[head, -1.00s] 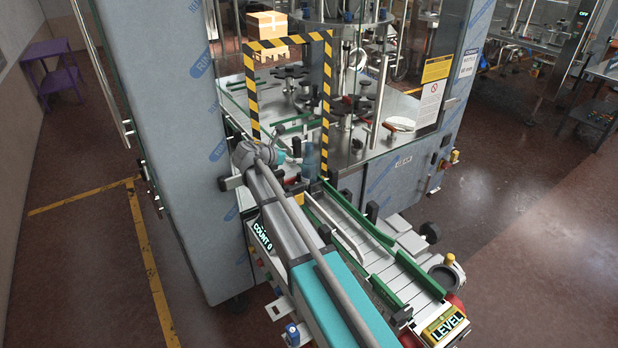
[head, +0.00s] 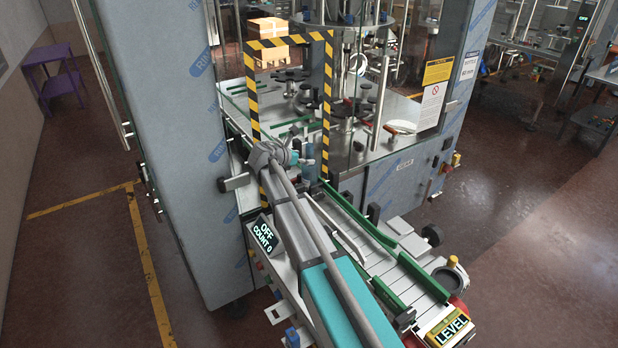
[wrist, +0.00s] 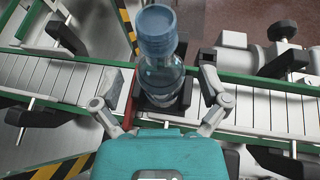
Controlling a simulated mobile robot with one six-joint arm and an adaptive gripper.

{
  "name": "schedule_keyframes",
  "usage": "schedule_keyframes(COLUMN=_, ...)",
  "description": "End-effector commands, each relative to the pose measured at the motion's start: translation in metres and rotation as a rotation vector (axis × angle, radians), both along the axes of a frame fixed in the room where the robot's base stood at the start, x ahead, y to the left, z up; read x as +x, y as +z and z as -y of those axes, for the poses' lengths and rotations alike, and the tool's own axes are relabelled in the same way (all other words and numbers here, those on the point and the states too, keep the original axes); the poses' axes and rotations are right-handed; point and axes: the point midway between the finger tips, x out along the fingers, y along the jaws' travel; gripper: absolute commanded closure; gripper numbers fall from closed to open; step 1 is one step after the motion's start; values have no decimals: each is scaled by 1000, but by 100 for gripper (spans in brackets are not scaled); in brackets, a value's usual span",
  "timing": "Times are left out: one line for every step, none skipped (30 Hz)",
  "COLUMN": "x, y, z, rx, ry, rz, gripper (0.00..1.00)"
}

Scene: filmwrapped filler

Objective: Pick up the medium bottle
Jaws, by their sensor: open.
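A clear bluish bottle with a blue cap (wrist: 158,62) stands on the slatted conveyor (wrist: 55,80) in the wrist view. My gripper (wrist: 160,78) has its two grey fingers spread wide, one on each side of the bottle. Gaps show between the fingers and the bottle, so it is not gripped. In the head view my gripper (head: 300,152) is at the conveyor by the striped frame, and the bottle is hard to make out there. Whether this is the medium bottle cannot be told, as no other bottle shows clearly.
Green guide rails (wrist: 270,85) run along the conveyor. Dark blocks (wrist: 282,62) and clamps stand close on both sides. A yellow-black striped frame (head: 251,95) rises beside my gripper at the machine's opening.

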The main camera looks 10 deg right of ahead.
Motion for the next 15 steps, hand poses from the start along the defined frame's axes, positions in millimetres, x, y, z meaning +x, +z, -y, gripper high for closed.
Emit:
schedule_keyframes(x=3, y=-6, z=5, rx=0, ry=-1, rz=0, gripper=5)
schedule_keyframes(x=5, y=-8, z=8, rx=0, ry=-1, rz=0, gripper=5)
schedule_keyframes(x=8, y=-10, z=11, rx=1, ry=0, rz=1, gripper=5)
schedule_keyframes(x=9, y=-11, z=14, rx=1, ry=0, rz=1, gripper=5)
schedule_keyframes(x=11, y=-12, z=16, rx=1, ry=0, rz=1, gripper=5)
schedule_keyframes(x=13, y=-13, z=19, rx=1, ry=0, rz=1, gripper=5)
schedule_keyframes(x=14, y=-14, z=21, rx=1, ry=0, rz=1, gripper=5)
schedule_keyframes(x=14, y=-14, z=22, rx=1, ry=0, rz=1, gripper=5)
schedule_keyframes(x=15, y=-15, z=24, rx=1, ry=0, rz=1, gripper=5)
schedule_keyframes(x=15, y=-15, z=24, rx=1, ry=0, rz=1, gripper=5)
schedule_keyframes(x=15, y=-15, z=25, rx=0, ry=0, rz=0, gripper=5)
schedule_keyframes(x=16, y=-15, z=25, rx=0, ry=0, rz=0, gripper=5)
schedule_keyframes(x=16, y=-14, z=25, rx=0, ry=0, rz=0, gripper=5)
schedule_keyframes(x=15, y=-14, z=25, rx=0, ry=0, rz=0, gripper=5)
schedule_keyframes(x=15, y=-14, z=25, rx=0, ry=0, rz=0, gripper=5)
